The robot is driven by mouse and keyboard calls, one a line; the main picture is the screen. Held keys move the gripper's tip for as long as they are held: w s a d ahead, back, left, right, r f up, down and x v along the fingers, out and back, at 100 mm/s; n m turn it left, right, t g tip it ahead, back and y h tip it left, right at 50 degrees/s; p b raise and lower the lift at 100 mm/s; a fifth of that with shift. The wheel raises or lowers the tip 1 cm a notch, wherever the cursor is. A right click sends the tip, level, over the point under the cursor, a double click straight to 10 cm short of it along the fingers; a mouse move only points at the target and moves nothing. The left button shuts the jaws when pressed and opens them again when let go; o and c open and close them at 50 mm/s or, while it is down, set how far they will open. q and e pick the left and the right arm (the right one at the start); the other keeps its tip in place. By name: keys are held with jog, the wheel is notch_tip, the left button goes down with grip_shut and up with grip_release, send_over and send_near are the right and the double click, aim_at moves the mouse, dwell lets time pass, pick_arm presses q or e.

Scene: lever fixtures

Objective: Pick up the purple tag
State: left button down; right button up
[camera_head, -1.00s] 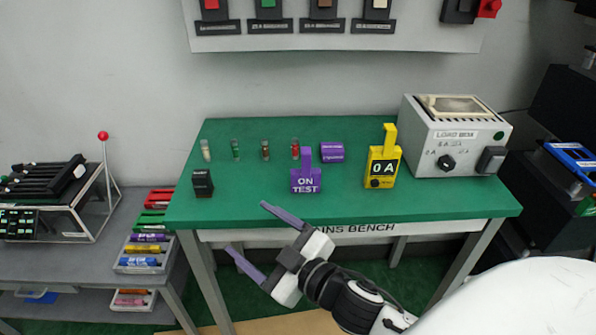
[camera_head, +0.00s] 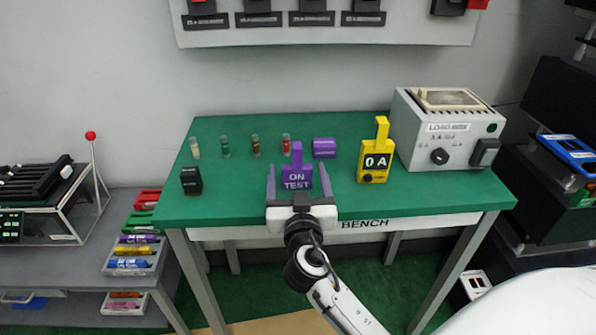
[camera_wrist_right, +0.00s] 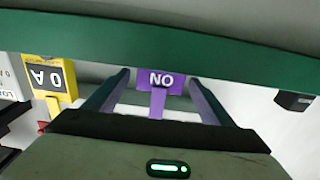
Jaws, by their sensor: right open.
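The purple tag (camera_head: 296,180), marked ON TEST with a narrow upright handle, stands on the green bench near its front edge. My right gripper (camera_head: 297,168) is open, its two fingers pointing away from me, one to each side of the tag in the head view. In the right wrist view the tag (camera_wrist_right: 162,80) appears upside down between the open fingers (camera_wrist_right: 159,76), with a gap on both sides. My left gripper is in no view.
A yellow 0 A tag (camera_head: 374,163) and a grey load box (camera_head: 447,130) stand to the right on the green bench (camera_head: 240,205). A black block (camera_head: 191,181) is at left.

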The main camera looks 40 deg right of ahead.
aim_at(296, 161)
jog(key=shift+p+x, duration=0.5)
jog(key=shift+x, duration=2.3)
jog(key=shift+a, duration=0.1)
jog(key=c, duration=1.2)
